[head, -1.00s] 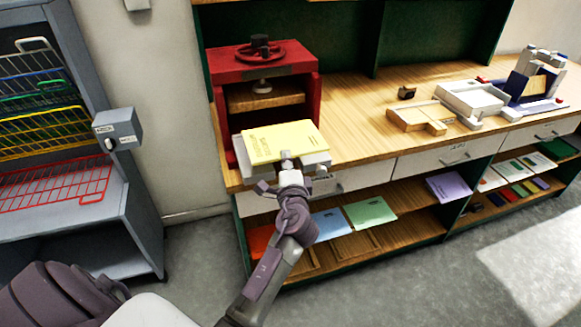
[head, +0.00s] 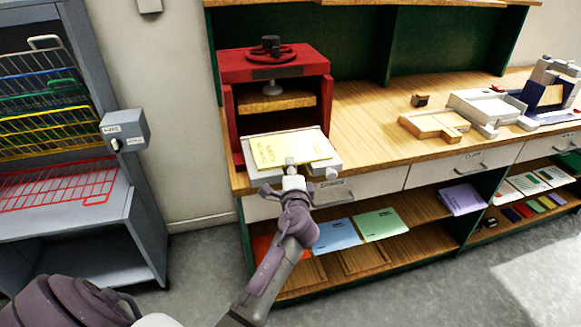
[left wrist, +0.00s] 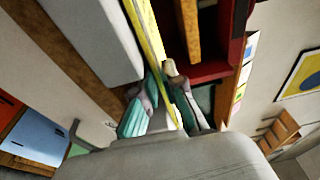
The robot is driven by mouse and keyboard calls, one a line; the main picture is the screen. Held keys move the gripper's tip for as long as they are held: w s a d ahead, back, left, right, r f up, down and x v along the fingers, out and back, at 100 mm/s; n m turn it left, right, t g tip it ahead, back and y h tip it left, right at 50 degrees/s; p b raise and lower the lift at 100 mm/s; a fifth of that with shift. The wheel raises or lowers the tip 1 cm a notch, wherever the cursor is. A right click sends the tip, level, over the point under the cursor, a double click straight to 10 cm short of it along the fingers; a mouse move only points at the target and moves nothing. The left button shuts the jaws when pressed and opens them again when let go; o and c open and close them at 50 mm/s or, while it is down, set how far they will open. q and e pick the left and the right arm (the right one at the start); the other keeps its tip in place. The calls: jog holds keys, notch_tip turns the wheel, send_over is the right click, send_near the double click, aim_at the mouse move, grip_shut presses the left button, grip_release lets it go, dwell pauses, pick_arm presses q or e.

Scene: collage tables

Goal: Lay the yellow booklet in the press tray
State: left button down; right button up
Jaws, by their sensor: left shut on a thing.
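The yellow booklet (head: 291,148) is over the pale grey press tray (head: 250,162), at the front of the red press. It lies roughly flat, with the tray's rim showing at its left and front. My left gripper (head: 290,165) is shut on the booklet's front edge. The left wrist view shows the booklet (left wrist: 152,45) edge-on between the fingers (left wrist: 165,95), close along the grey tray (left wrist: 88,38). I cannot tell whether it touches the tray floor. My right gripper is not in view.
The red press (head: 273,68) with its handwheel stands just behind the tray. A wooden tray (head: 432,124) and a white tray (head: 486,106) stand further right. Coloured booklets lie on the shelf below.

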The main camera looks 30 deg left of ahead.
pick_arm(q)
jog(key=c, duration=1.2)
grip_release()
jog(key=v, duration=1.2)
jog(key=d+f+m+g+h, duration=0.1)
jog(key=d+f+h, duration=0.2)
jog(key=f, duration=0.7)
jog(key=d+f+g+h, duration=0.1)
jog(key=d+f+h, duration=0.15)
jog(key=f, duration=0.75)
jog(key=s+d+f+n+g+h, duration=0.15)
jog(key=s+f, duration=0.25)
jog(key=f, duration=0.5)
jog(key=s+d+f+g+h, duration=0.2)
jog(key=s+f, duration=0.3)
jog(key=f, duration=0.3)
jog(key=s+f+n+g+h, duration=0.2)
jog(key=s+f+g, duration=0.2)
jog(key=s+f, duration=0.95)
jog(key=s+a+f+n+g, duration=0.1)
jog(key=s+f+n+g, duration=0.1)
jog(key=s, duration=0.9)
jog(key=s+f+n+g, duration=0.1)
jog(key=s+f+n, duration=0.2)
jog(key=s, duration=0.7)
notch_tip(320, 180, down, 2)
jog(key=shift+s+a+f+g, duration=0.15)
jog(key=shift+s+a+g, duration=0.2)
